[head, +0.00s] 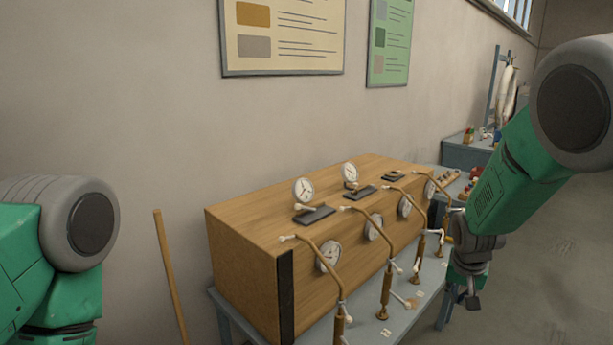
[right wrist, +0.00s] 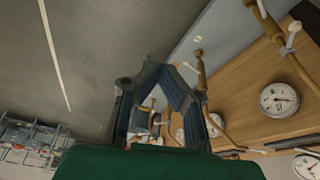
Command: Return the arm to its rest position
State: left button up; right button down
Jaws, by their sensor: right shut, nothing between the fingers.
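My right arm (head: 515,165) comes in from the right, its forearm slanting down to the wrist. My right gripper (head: 473,298) hangs pointing down beside the right end of the bench, apart from the brown pipes. In the right wrist view the gripper (right wrist: 163,75) has its fingers closed together at the tips, with nothing held. My left arm (head: 65,240) shows only as a green and grey part at the lower left. The left gripper is out of view.
A wooden box (head: 250,240) with gauges (head: 304,190) stands on a grey-blue bench (head: 405,325). Several brown pipes (head: 388,275) rise before it, close to my right gripper. A wooden stick (head: 170,275) leans at the wall. Open floor (head: 560,270) lies to the right.

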jog(key=s+f+n+g+b, duration=0.15)
jog(key=s+f+b, duration=0.25)
jog(key=s+f, duration=0.6)
jog(key=s+f+n+b, duration=0.2)
jog(key=s+f+b, duration=0.4)
jog(key=f, duration=0.9)
pick_arm(q)
notch_tip(320, 180, down, 17)
jog(key=b, duration=0.6)
jog(key=shift+w+d+b, duration=0.25)
jog(key=shift+w+b, duration=0.05)
jog(key=shift+w, duration=0.1)
pick_arm(e)
jog(key=s+a+f+n+y, duration=0.1)
jog(key=s+f, duration=0.4)
jog(key=s, duration=0.6)
jog(key=s+a+f+n+y, duration=0.1)
jog(key=s+f, duration=0.4)
jog(key=s, duration=0.6)
jog(key=a+n+g, duration=0.1)
jog(key=a, duration=0.1)
jog(key=shift+s+a+f, duration=0.3)
jog(key=shift+s, duration=0.05)
pick_arm(q)
jog(key=shift+a, duration=0.1)
pick_arm(e)
jog(key=shift+a, duration=0.1)
